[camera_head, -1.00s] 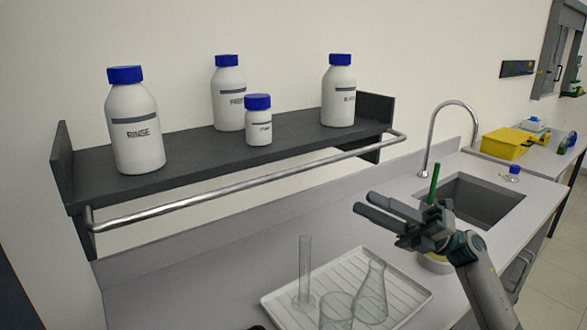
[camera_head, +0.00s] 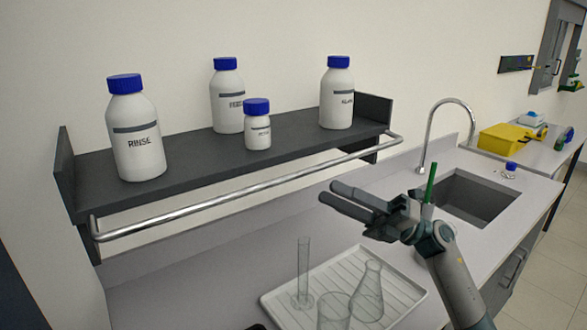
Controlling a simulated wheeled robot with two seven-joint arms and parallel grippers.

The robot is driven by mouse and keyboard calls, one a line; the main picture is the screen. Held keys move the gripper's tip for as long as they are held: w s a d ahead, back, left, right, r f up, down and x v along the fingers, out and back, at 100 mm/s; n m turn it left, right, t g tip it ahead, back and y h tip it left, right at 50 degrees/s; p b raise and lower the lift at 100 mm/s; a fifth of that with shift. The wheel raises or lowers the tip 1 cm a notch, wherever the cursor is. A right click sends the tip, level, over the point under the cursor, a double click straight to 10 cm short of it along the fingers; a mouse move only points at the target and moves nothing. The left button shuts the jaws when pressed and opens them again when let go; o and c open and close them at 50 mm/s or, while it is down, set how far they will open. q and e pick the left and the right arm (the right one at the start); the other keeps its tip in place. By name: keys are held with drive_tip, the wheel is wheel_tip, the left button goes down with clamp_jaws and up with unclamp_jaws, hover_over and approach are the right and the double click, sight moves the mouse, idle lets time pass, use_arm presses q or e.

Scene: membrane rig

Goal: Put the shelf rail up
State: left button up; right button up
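The shelf rail (camera_head: 250,188) is a shiny metal bar running along the front of the dark wall shelf (camera_head: 200,160). Its bent ends meet the shelf's two end brackets. The bar sits low, below the board's front edge at the left and about level with it at the right. My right gripper (camera_head: 327,191) is in front of the rail's right half, over the bench, apart from the rail. Its two fingers point left with a gap between them, and nothing is held. My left gripper is not in view.
On the shelf stand white bottles with blue caps, including the RINSE bottle (camera_head: 137,140) and a small bottle (camera_head: 257,130). Below, a white drying tray (camera_head: 275,300) holds clear glassware. A sink (camera_head: 470,197) with a tall tap (camera_head: 427,135) is at the right.

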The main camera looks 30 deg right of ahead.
sight(293, 176)
drive_tip(key=shift+p+x, duration=2.25)
drive_tip(key=shift+x, duration=2.8)
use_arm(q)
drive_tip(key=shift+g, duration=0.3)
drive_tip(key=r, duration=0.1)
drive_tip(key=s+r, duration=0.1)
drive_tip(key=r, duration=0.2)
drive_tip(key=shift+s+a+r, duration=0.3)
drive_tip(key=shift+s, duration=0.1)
use_arm(e)
drive_tip(key=shift+c, duration=0.2)
clamp_jaws()
